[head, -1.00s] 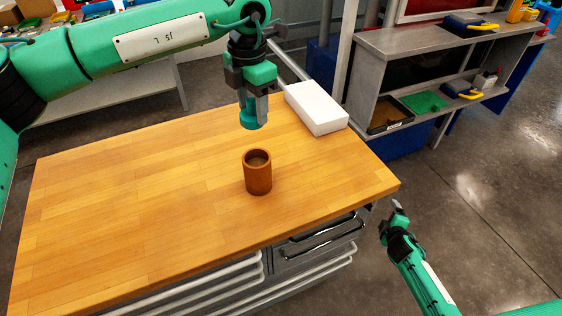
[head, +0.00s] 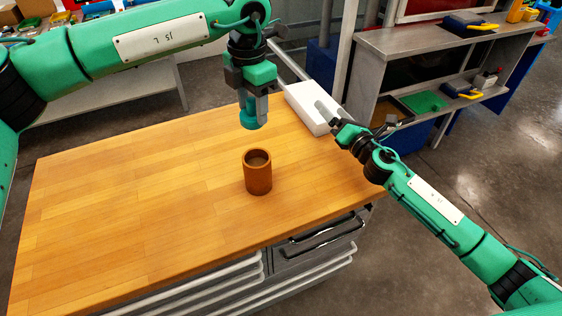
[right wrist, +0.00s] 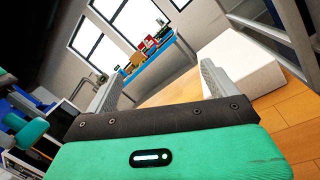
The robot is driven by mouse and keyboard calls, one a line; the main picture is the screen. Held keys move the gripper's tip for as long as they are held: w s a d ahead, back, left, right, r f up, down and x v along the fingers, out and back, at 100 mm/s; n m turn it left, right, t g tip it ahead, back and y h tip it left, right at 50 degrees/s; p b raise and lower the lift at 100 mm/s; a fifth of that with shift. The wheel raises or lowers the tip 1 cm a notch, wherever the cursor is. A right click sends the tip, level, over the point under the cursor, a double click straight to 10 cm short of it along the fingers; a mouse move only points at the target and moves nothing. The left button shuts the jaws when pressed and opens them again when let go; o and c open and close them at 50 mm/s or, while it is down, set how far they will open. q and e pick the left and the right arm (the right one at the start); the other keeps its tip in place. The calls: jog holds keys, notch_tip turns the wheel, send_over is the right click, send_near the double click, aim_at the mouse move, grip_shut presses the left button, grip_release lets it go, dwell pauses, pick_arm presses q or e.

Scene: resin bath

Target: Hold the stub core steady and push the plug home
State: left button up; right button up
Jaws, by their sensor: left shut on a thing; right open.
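The stub core is a brown, open-topped cylinder (head: 257,173) standing upright on the wooden bench near its middle. My left gripper (head: 252,98) points down behind and above it, shut on a teal plug (head: 252,118). The plug hangs clear of the core. My right gripper (head: 328,112) is open and empty over the right side of the bench, beside the white block and well apart from the core. In the right wrist view its two grey fingers (right wrist: 158,88) stand wide apart with nothing between them.
A white block (head: 308,104) lies at the bench's back right and also shows in the right wrist view (right wrist: 245,62). The wooden bench top (head: 130,210) is clear on the left. A grey shelf unit (head: 440,50) with trays stands behind on the right.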

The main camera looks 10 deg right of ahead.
jog(key=s+a+n+g+y, duration=0.35)
jog(key=s+a+n, duration=0.3)
jog(key=a, duration=0.35)
jog(key=n+g+y, duration=0.3)
jog(key=n+g, duration=0.1)
jog(key=n, duration=0.2)
send_over(269, 179)
jog(key=v, duration=0.3)
notch_tip(269, 179, down, 2)
jog(key=shift+s+d+f, duration=0.1)
jog(key=shift+f, duration=1.85)
jog(key=shift+d+f, duration=0.1)
jog(key=shift+f, duration=1.85)
jog(key=shift+x, duration=3.75)
jog(key=shift+c, duration=0.2)
jog(key=c, duration=1.1)
jog(key=shift+o, duration=0.2)
jog(key=o, duration=1)
